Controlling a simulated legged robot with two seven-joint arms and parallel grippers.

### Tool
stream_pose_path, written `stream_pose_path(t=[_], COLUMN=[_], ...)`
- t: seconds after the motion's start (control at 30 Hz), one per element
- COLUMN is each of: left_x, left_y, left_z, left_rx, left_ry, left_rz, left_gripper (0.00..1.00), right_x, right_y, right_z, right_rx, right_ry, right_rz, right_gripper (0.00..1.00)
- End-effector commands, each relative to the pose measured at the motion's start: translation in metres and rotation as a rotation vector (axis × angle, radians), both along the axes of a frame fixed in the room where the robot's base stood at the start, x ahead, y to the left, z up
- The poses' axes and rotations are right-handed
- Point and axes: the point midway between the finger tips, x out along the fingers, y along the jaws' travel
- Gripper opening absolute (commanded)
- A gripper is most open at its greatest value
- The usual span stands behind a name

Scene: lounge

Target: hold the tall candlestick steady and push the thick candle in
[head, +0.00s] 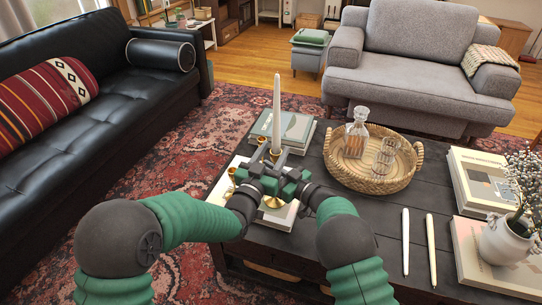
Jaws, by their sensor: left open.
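A pale candle (277,112) stands upright above a brass candlestick cup (275,156); I cannot tell how deep it sits. A round brass base (274,202) shows below my grippers, apparently of the same candlestick, whose stem they hide. My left gripper (263,182) is open at the stem, below the cup. My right gripper (290,183) is close beside it, and its fingers overlap the left ones in view, so its jaws are unclear. Two more pale candles, a left one (405,241) and a right one (431,249), lie on the dark table (350,222). Which is thickest is unclear.
Other brass holders stand behind (262,141) and left (232,174) of the grippers. Books (285,127) lie at the table's back left. A wicker tray (345,178) holds a decanter (357,132) and glasses. A white vase (505,240) stands on books at right.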

Motion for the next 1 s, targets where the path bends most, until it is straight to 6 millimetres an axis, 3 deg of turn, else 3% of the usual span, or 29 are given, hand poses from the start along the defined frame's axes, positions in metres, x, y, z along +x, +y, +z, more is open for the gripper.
stream_pose_path(t=[0.17, 0.5, 0.63, 0.93, 0.97, 1.0], left_x=[-0.025, -0.098, -0.108, -0.109, -0.109, -0.109], left_y=[0.011, 0.040, 0.044, 0.044, 0.044, 0.044], left_z=[-0.003, -0.011, -0.012, -0.012, -0.012, -0.012], left_rx=[0.002, 0.000, -0.001, 0.000, 0.000, 0.000], left_ry=[0.002, 0.001, 0.000, 0.000, 0.000, 0.000], left_rz=[0.001, 0.000, 0.001, 0.000, 0.000, 0.000], left_gripper=[0.47, 0.47, 0.47, 0.47, 0.47, 0.47], right_x=[0.000, 0.000, 0.000, 0.000, 0.000, 0.000], right_y=[0.000, 0.000, 0.000, 0.000, 0.000, 0.000], right_z=[0.000, 0.000, 0.000, 0.000, 0.000, 0.000], right_rx=[0.001, 0.001, 0.001, 0.001, 0.001, 0.001], right_ry=[-0.001, -0.001, -0.001, -0.001, -0.001, -0.001], right_rz=[0.001, 0.001, 0.001, 0.001, 0.001, 0.001], right_gripper=[0.00, 0.00, 0.00, 0.00, 0.12, 0.17])
